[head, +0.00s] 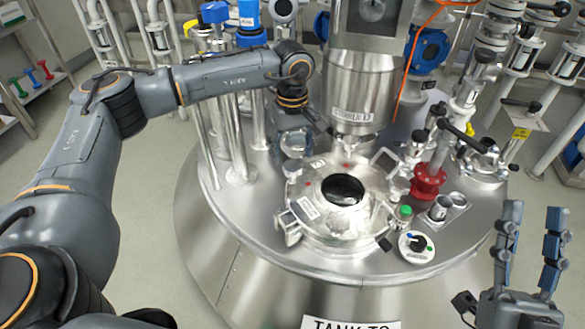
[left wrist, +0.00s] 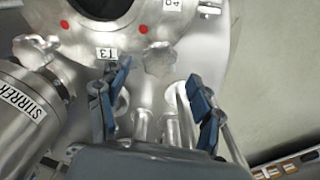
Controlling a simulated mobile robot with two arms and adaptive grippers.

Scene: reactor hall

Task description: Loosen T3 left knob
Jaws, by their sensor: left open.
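The tank lid (head: 325,215) is a round metal cover with a dark round window. A silver lobed knob (head: 292,169) stands at its back left edge. My left gripper (head: 291,148) points down just above this knob, open. In the left wrist view the knob (left wrist: 160,58) lies ahead of and between the spread fingers of the gripper (left wrist: 158,78), beside the T3 label (left wrist: 107,53). I see no contact. Another silver knob (head: 398,188) is on the lid's right side. My right gripper (head: 530,245) is open and empty at the lower right, fingers up.
The stirrer column (head: 358,95) rises close behind the lid. Vertical pipes (head: 235,140) stand left of my left gripper. The tank's front-left top is clear.

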